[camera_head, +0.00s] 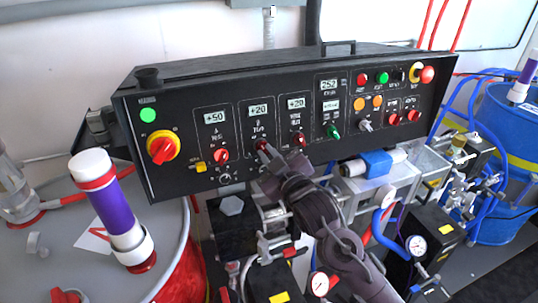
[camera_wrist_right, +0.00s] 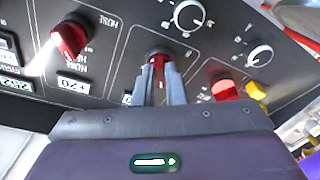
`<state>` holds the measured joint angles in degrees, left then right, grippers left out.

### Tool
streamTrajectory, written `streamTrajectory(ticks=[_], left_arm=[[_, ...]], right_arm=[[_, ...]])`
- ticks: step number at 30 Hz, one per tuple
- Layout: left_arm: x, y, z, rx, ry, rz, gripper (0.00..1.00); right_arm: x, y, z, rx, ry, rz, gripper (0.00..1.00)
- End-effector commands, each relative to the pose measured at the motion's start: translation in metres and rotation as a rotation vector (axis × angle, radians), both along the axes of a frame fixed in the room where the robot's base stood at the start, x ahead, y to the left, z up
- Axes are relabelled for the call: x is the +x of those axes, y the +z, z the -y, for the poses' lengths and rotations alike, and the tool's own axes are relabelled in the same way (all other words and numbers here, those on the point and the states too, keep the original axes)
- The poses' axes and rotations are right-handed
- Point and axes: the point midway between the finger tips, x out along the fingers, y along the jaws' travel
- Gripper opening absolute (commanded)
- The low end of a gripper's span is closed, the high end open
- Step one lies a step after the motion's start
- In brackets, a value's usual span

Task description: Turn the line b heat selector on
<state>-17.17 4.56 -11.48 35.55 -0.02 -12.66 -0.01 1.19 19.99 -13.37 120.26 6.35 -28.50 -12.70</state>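The line b heat selector is a small red knob (camera_head: 261,144) under a +20 display on the black control panel (camera_head: 185,185). In the right wrist view the red knob (camera_wrist_right: 158,66) lies between the two grey fingers of my right gripper (camera_wrist_right: 160,84). The fingers look closed against its sides and partly hide it, so its exact angle is hard to tell. In the head view my right gripper (camera_head: 267,152) reaches up to the panel from the lower right. My left gripper is in neither view.
Similar red knobs sit on either side: one at left (camera_head: 221,155) under +50 and one at right (camera_head: 299,139). A red-and-yellow main switch (camera_head: 162,149) is farther left. Small dials (camera_wrist_right: 260,55) lie close below. A purple-and-white cylinder (camera_head: 113,210) stands at lower left.

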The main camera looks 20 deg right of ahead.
Motion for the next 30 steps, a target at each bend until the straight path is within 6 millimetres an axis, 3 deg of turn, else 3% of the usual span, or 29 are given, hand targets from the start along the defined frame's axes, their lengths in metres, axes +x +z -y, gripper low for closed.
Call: streamTrajectory(ticks=[16, 30], left_arm=[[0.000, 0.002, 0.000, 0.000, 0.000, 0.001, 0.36], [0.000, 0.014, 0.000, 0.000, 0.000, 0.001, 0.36]], right_arm=[[0.000, 0.000, -0.001, 0.068, -0.010, -0.003, 0.00], [0.000, 0.000, -0.004, 0.449, -0.082, -0.017, 0.00]])
